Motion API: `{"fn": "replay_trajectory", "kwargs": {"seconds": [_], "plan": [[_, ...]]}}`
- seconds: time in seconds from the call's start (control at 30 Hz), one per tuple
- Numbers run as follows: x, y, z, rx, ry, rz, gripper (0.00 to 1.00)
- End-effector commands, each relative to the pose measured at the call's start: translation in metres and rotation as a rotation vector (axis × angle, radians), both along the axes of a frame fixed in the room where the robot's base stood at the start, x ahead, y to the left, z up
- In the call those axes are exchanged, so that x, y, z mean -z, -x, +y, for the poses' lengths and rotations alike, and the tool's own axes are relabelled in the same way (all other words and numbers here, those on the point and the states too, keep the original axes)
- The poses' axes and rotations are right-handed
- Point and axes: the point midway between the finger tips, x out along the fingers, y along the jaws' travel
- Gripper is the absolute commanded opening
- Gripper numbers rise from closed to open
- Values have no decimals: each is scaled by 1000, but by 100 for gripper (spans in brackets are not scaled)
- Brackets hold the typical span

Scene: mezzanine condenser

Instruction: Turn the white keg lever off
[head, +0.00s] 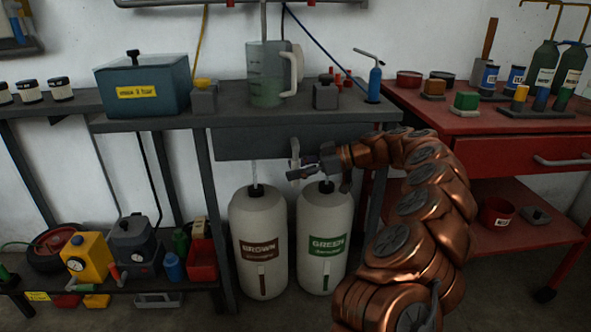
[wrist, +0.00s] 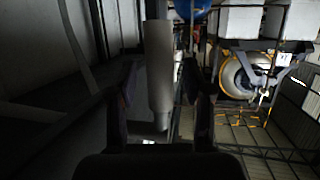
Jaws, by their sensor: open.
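The white lever (head: 295,150) hangs roughly upright at the front of the grey bench panel, above the two kegs. In the wrist view the pale, rod-like lever (wrist: 158,70) stands between my two dark fingers. My gripper (head: 301,172) is open at the lever's lower end, reaching in from the right; its fingers also show in the wrist view (wrist: 160,92). I cannot tell whether either finger touches the lever. The lever's mount is hard to make out. The brown-labelled keg (head: 258,220) and green-labelled keg (head: 325,215) stand below.
A clear jug (head: 266,75) and a blue-grey tank (head: 142,88) stand on the grey bench (head: 225,118) above. A red cart (head: 450,120) is at the right. A low shelf at the left holds a yellow canister (head: 88,257) and other items.

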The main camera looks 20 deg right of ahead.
Motion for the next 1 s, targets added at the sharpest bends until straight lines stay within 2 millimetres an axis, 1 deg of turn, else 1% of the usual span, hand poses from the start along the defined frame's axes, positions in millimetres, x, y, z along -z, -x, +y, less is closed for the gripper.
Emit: {"fn": "replay_trajectory", "kwargs": {"seconds": [0.17, 0.43, 0.6, 0.73, 1.0], "plan": [[-5, 6, -13, 4, 1, -2, 50], [-16, 23, -44, 6, 2, 0, 50], [-21, 31, -56, 3, 1, 0, 50], [-23, 34, -60, 2, 1, 0, 50], [-23, 34, -59, 0, 0, 0, 50]]}}
